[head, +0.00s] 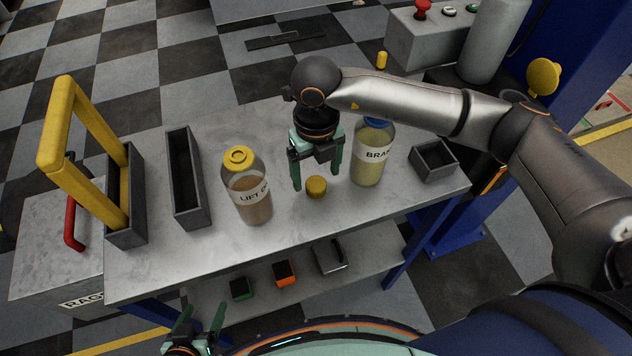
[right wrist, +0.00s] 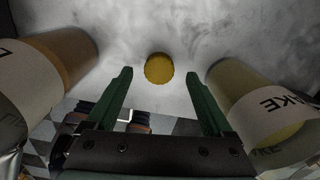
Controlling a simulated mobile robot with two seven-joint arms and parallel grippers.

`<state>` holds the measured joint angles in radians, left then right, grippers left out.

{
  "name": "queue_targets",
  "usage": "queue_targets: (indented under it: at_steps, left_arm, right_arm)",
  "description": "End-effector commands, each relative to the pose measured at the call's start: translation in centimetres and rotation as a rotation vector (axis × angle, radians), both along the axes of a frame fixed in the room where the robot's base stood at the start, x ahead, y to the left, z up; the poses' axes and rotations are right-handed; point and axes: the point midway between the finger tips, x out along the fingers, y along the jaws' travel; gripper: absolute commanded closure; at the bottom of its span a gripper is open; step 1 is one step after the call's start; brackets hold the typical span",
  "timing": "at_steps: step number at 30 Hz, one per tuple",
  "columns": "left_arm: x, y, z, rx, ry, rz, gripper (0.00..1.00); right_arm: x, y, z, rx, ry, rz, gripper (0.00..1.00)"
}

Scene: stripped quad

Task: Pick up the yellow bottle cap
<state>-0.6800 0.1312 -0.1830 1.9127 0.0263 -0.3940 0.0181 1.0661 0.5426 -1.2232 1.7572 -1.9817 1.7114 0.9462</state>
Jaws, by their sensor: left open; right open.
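The yellow bottle cap (head: 316,187) lies on the grey bench top between two bottles. It also shows in the right wrist view (right wrist: 159,68), centred beyond my fingertips. My right gripper (head: 316,180) is open and empty, pointing down just above and around the cap's far side in the head view; it is not closed on it. In the right wrist view its two green fingers (right wrist: 160,85) stand apart with the cap between their lines. My left gripper (head: 196,325) is open and empty at the bottom of the head view, below the bench's front edge.
The "LIFT" bottle (head: 250,200) with a yellow cap stands left of the right gripper. The "BRAKE" bottle (head: 370,160) with a blue cap stands close on its right. A long dark tray (head: 200,215), a yellow-handled caddy (head: 125,238) and a small dark box (head: 434,173) are on the bench (head: 170,262).

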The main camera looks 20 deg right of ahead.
Motion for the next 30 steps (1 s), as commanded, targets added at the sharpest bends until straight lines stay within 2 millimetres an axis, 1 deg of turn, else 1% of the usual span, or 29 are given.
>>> queue_targets:
  at_steps: [1, 3, 6, 14, 30]
  left_arm:
    - [0.0, 0.0, 0.5, 0.000, 0.000, 0.000, 0.21]
    - [0.0, 0.0, 0.4, -0.001, 0.000, -0.001, 0.21]
    - [0.0, 0.0, 0.5, -0.001, 0.000, -0.001, 0.21]
    - [0.0, -0.1, 0.5, -0.001, -0.001, -0.001, 0.21]
    - [0.0, -0.1, 0.5, -0.002, -0.002, -0.001, 0.21]
  right_arm:
    - [-0.2, 0.1, -0.7, 0.000, 0.005, 0.001, 0.14]
    - [-0.1, 0.1, -1.7, 0.000, 0.003, 0.000, 0.14]
    - [-0.1, 0.1, -2.6, 0.001, 0.002, 0.001, 0.14]
    - [-0.1, 0.1, -2.8, 0.001, -0.001, 0.001, 0.14]
    - [-0.1, 0.1, -2.8, 0.001, -0.001, 0.001, 0.75]
